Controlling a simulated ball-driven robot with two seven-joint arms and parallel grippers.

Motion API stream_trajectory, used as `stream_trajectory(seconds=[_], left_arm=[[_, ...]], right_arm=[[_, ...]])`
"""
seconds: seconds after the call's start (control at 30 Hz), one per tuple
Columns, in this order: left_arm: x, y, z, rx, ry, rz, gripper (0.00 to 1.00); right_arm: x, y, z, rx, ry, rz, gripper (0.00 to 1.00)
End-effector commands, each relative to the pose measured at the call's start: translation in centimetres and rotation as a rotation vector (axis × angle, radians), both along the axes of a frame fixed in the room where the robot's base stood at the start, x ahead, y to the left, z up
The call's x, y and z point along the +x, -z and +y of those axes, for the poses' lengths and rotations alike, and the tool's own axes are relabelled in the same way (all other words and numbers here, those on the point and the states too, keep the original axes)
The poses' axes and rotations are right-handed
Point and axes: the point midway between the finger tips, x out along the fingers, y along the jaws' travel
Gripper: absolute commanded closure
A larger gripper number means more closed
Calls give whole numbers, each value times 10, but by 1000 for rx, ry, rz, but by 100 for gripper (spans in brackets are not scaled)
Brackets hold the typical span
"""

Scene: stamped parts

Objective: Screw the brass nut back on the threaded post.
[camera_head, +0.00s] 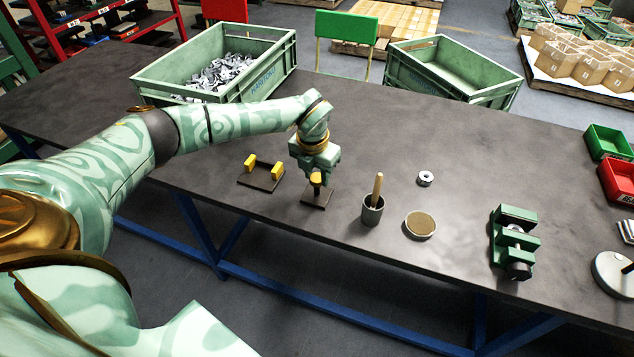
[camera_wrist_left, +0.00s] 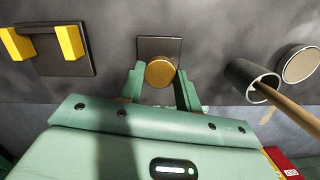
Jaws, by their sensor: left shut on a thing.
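The brass nut (camera_head: 316,179) is between the fingers of my left gripper (camera_head: 316,173), which is shut on it. In the left wrist view the nut (camera_wrist_left: 160,73) is a round golden disc seen from above, with a finger on each side. It is over a dark square base plate (camera_head: 313,202), which also shows in the wrist view (camera_wrist_left: 158,45). A short dark post stands under the nut in the head view; its thread is too small to make out, and whether the nut touches it I cannot tell. My right gripper is not in view.
A dark plate with two yellow blocks (camera_head: 264,186) lies to the left. A grey cup with a wooden handle (camera_head: 372,213), a round tan-topped dish (camera_head: 420,225), a metal ring (camera_head: 425,178) and a green vise (camera_head: 514,240) stand to the right. Green crates (camera_head: 265,80) stand behind.

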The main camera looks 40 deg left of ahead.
Motion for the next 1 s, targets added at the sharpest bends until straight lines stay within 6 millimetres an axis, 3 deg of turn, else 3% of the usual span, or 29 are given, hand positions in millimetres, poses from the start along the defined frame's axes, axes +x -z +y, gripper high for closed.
stream_trajectory(seconds=[1.0], left_arm=[[0,12,0,0,0,0,89]], right_arm=[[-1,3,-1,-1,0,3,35]])
